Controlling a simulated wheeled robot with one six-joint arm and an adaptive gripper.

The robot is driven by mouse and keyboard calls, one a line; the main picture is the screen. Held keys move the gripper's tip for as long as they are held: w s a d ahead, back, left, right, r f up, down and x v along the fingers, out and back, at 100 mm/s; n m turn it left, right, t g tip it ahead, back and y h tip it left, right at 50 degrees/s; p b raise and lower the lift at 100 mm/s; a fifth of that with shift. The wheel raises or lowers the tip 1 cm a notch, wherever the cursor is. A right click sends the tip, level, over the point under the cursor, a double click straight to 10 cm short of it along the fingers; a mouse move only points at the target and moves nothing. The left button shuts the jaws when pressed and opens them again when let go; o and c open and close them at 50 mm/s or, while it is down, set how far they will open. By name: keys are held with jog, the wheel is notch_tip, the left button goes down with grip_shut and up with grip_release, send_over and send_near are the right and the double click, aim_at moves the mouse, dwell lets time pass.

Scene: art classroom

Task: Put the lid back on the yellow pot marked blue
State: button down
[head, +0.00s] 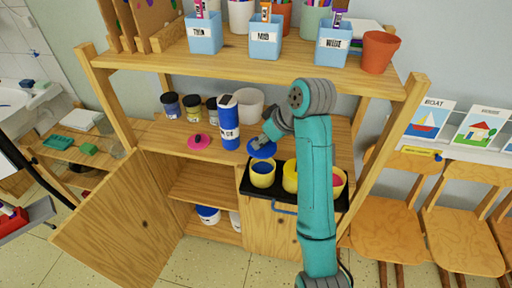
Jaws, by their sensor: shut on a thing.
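A blue lid (262,151) is held in my gripper (264,141), which is shut on it. The lid is roughly level, just above and behind a yellow pot (262,180) that is open and shows blue inside. A small gap seems to lie between lid and pot. The pot stands at the left end of a black tray (278,198). A second yellow pot (289,180) is partly hidden by my arm, and so is a third yellow pot (338,192) with red or pink inside. I cannot read any marking on the pots.
A pink lid (199,142) lies on the shelf to the left. A blue and white bottle (229,124) stands close beside the gripper, with a white bowl (249,104) and dark jars (192,106) behind. The upper shelf (222,61) overhangs. A cabinet door (120,222) stands open.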

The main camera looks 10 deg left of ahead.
jog(key=shift+d+f, duration=0.25)
jog(key=shift+d, duration=0.05)
jog(key=shift+f, duration=2.9)
jog(key=shift+f, duration=0.2)
jog(key=c, duration=0.8)
grip_release()
jog(key=shift+o, duration=0.4)
jog(key=o, duration=0.4)
